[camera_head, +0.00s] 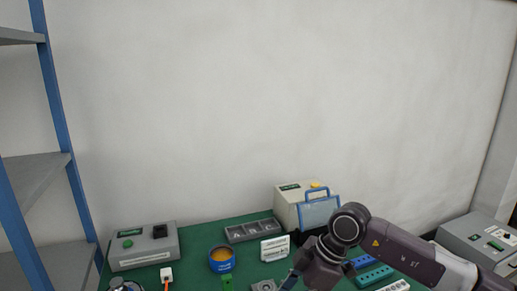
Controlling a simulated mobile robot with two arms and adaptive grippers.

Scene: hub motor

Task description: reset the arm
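My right arm comes in from the right and reaches over the green work table (198,236). Its wrist bends down, and my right gripper (291,281) is at the bottom edge near the middle. The gripper is mostly cut off by the frame, so I cannot tell whether its fingers are open or hold anything. My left arm and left gripper are not in view.
A grey control box (145,247) stands at the left, and a blue ring-shaped part (222,260) lies right of it. Behind are a grey compartment tray (249,231) and a cream machine with a blue frame (287,206). Blue strips (376,275) lie under my arm. A shelf (38,178) stands left.

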